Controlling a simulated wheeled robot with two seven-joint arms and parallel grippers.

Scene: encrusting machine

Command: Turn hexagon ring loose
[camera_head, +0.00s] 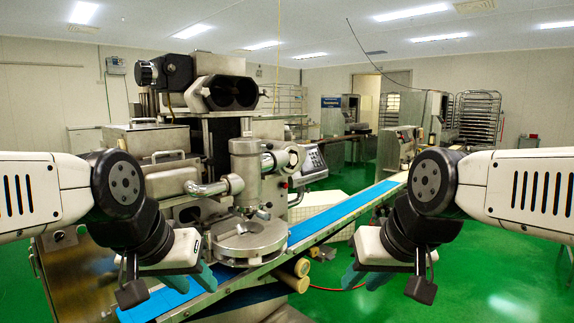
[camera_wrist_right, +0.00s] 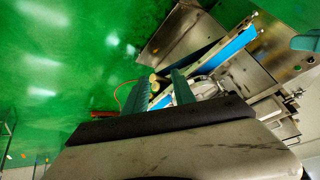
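The encrusting machine's upright steel cylinder (camera_head: 245,160) stands left of centre in the head view, above a round steel plate (camera_head: 270,243). A small fitting (camera_head: 249,211) sits at the cylinder's foot; I cannot make out a hexagon ring there for certain. My left gripper (camera_head: 192,282) is in front of the machine, left of the round plate, its blue-green fingers apart and empty. My right gripper (camera_head: 364,280) is right of the plate, away from the machine. Its two fingers also show apart and empty in the right wrist view (camera_wrist_right: 158,90).
A blue conveyor belt (camera_head: 335,226) runs diagonally past the plate; it also shows in the right wrist view (camera_wrist_right: 231,48). A roller end (camera_head: 294,277) juts out below it. A control panel (camera_head: 310,163) stands behind. Green floor (camera_head: 480,270) is open at right.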

